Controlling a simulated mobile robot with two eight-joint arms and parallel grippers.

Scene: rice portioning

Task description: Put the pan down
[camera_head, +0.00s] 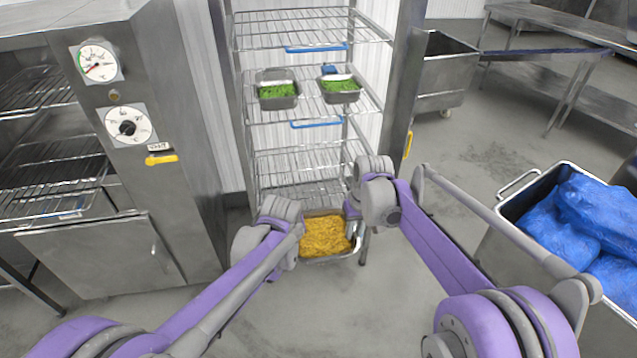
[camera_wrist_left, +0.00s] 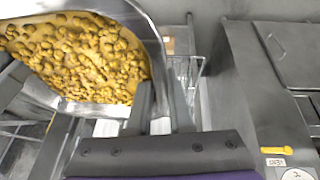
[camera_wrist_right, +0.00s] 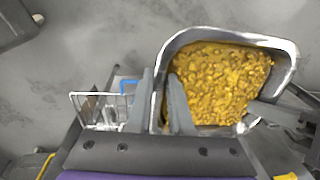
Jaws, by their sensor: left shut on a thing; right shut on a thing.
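The pan is a metal tray (camera_head: 309,259) filled with yellow food (camera_head: 326,236). It is in front of or at the lowest part of the wire rack; whether it rests on anything, I cannot tell. My left gripper (camera_head: 299,229) is shut on the pan's left wall, and in the left wrist view its fingers (camera_wrist_left: 160,108) straddle the rim. My right gripper (camera_head: 352,211) is shut on the right wall; its fingers (camera_wrist_right: 158,105) straddle the rim in the right wrist view. The pan looks roughly level in the head view. My forearms partly hide its sides.
The wire rack (camera_head: 300,161) has two small pans of green food (camera_head: 278,90) (camera_head: 341,86) on an upper shelf. A steel oven (camera_head: 110,215) stands at left. A bin of blue bags (camera_head: 580,225) stands at right. The floor in front is clear.

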